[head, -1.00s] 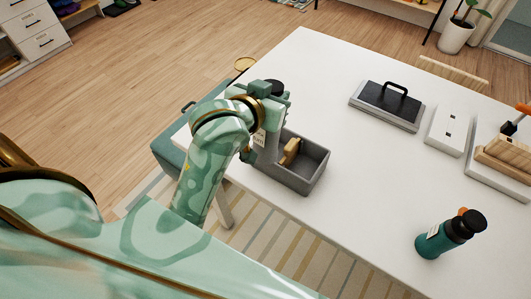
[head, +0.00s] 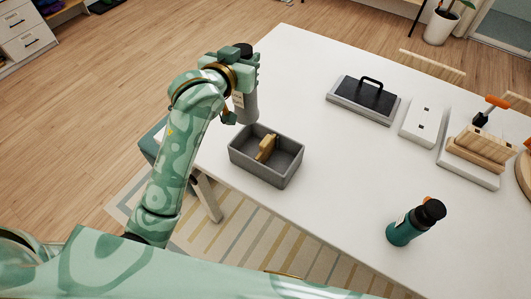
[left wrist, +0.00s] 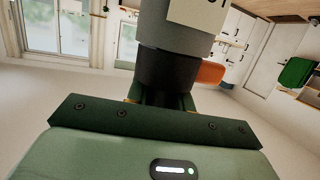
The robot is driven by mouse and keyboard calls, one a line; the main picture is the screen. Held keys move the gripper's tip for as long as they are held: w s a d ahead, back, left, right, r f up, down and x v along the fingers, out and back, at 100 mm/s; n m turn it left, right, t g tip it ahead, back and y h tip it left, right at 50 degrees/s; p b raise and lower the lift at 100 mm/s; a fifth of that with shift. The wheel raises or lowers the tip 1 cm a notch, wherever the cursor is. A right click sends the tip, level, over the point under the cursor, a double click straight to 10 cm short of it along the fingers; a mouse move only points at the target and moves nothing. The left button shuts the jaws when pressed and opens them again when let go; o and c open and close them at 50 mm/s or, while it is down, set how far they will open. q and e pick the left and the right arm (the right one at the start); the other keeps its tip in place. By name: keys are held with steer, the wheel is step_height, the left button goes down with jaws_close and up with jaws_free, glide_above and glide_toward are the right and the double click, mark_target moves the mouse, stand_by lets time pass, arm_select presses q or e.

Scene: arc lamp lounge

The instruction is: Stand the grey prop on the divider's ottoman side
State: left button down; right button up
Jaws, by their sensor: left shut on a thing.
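A grey bottle-like prop (head: 246,105) with a black top and pale label is held upright in my left gripper (head: 243,82). It is over the table just behind the grey bin; I cannot tell whether its base touches the table. In the left wrist view, the grey prop (left wrist: 178,35) shows its label and dark band close up. The open grey bin (head: 262,179) sits near the table's left edge. A tan wooden piece (head: 266,148) stands inside it, perhaps the divider. The teal ottoman (head: 151,146) is at the left, partly hidden by my arm. My right gripper is out of view.
On the white table (head: 330,175) stand a teal bottle (head: 402,231), a grey case with a black handle (head: 362,100), a white block (head: 423,121) and a tray (head: 466,168) with wooden items. The table's middle is clear.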

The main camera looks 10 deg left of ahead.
arm_select(q)
steer(key=shift+w+d, duration=0.2)
steer(key=shift+w, duration=0.05)
step_height(320, 180, down, 18)
steer(key=b, duration=0.4)
steer(key=shift+h+b, duration=0.3)
steer(key=shift+b, duration=0.05)
steer(key=shift+d+f, duration=0.1)
steer(key=c, duration=1.2)
jaws_free()
steer(key=shift+f, duration=0.15)
steer(key=p+v, duration=0.1)
steer(key=v, duration=1.1)
steer(key=shift+p, duration=0.3)
